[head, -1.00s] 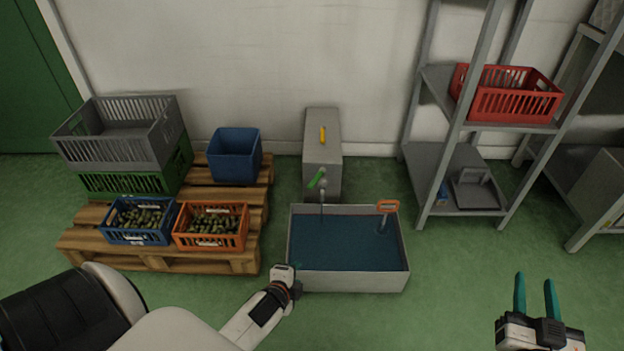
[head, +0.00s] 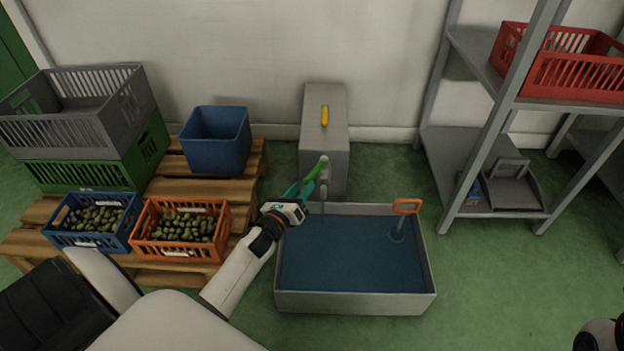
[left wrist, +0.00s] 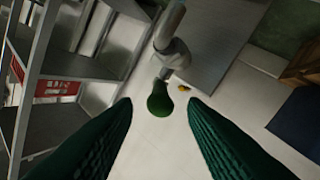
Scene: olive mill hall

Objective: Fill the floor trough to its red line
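The grey floor trough (head: 354,302) holds dark blue water (head: 350,265). I cannot make out a red line on it. Behind it stands a grey block (head: 323,118) with a tap (head: 324,188), whose green lever (head: 318,168) tilts up to the right. A thin streak shows below the spout; I cannot tell whether water runs. My left gripper (head: 306,190) is close to the lever. In the left wrist view the lever's green knob (left wrist: 159,100) is ahead, between the two open fingers, with gaps on both sides. Of my right arm, only a piece shows at the lower right corner.
An orange-handled tool (head: 406,206) stands in the trough's right back corner. At left, a wooden pallet (head: 190,192) bears crates of olives, stacked crates and a blue bin (head: 216,140). A grey shelf (head: 455,150) with a red crate (head: 570,72) stands right. Green floor right of the trough is clear.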

